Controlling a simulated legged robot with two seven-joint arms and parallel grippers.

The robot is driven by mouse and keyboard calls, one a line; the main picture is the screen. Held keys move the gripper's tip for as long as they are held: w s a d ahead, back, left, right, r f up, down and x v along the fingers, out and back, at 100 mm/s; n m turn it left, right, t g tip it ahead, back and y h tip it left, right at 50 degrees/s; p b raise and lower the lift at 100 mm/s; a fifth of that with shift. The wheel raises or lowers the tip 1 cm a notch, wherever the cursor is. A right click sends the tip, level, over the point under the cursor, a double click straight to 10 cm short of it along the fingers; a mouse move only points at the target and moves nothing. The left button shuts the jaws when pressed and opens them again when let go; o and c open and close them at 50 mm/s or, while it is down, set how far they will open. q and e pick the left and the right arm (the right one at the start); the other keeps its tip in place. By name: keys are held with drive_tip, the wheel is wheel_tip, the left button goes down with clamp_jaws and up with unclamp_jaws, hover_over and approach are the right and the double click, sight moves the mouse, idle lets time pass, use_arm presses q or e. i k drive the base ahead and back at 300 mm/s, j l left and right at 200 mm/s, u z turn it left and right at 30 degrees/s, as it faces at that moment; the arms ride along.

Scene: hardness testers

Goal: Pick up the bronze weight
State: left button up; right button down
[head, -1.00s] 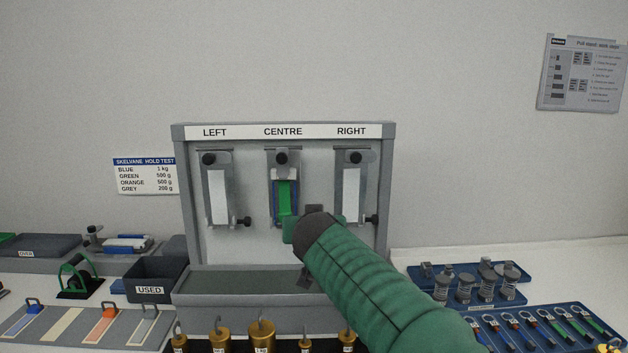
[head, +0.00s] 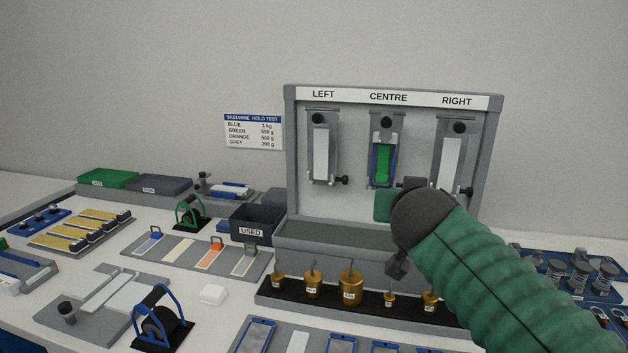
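Several gold-brown weights with hooks on top stand in a row on a black strip in front of the tester. The largest is the middle weight (head: 350,288). Others are the far-left weight (head: 279,283), the second weight (head: 313,287), a small weight (head: 389,300) and the right-hand weight (head: 430,301), partly behind my arm. Their colours are alike, so I cannot tell which one is called bronze. My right gripper (head: 393,232) is above and behind the row, in front of the tester, apart from the weights. Its fingers are mostly hidden by the wrist. My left gripper is out of view.
The grey tester (head: 292,180) has LEFT, CENTRE and RIGHT clamps; a green strip (head: 383,160) hangs at CENTRE. A dark USED bin (head: 252,226) stands left of it. Strip trays and a blue-handled roller (head: 156,318) occupy the left bench. Spring weights (head: 580,275) stand right.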

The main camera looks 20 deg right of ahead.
sight(313, 280)
drive_tip(key=k+j, duration=0.75)
drive_tip(key=k, duration=0.1)
